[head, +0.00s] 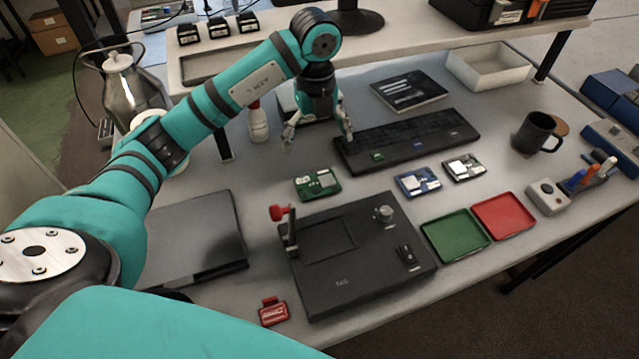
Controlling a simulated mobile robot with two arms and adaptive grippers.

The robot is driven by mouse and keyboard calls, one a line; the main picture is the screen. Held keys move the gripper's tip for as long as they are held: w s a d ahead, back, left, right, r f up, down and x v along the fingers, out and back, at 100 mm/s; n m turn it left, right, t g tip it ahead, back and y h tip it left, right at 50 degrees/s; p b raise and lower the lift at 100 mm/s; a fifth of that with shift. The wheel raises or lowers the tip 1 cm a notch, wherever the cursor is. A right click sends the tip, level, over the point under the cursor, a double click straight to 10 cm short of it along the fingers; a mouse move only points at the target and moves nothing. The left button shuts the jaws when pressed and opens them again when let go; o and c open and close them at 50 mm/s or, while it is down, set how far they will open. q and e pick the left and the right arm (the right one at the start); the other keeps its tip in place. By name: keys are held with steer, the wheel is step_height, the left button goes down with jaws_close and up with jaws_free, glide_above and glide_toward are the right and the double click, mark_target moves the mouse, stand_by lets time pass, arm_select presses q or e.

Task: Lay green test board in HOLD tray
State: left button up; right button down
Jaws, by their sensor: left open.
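A green tray (455,235) and a red tray (503,215) lie side by side right of the fixture. Both look empty. I cannot read a HOLD label on either. My right gripper is not in view.
A blue board (418,182) and a whitish board (463,168) lie right of the green one. The fixture's red-knobbed lever (291,230) stands up. A dark mug (537,133) and a control box (547,197) are at right.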

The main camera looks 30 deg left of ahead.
arm_select(q)
steer(key=p, duration=0.2)
glide_above(318, 184)
steer(key=f, duration=0.9)
steer(key=shift+s+a, duration=0.1)
steer(key=shift+s, duration=0.2)
steer(key=shift+f+p, duration=0.45)
steer(key=shift+p, duration=0.1)
steer(key=f, duration=0.2)
steer(key=f+p, duration=0.1)
steer(key=shift+w+f+p, duration=0.2)
steer(key=shift+f+p, duration=0.1)
steer(key=shift+f, duration=0.45)
steer(key=shift+c, duration=0.3)
steer(key=shift+r, duration=0.15)
steer(key=c, duration=1)
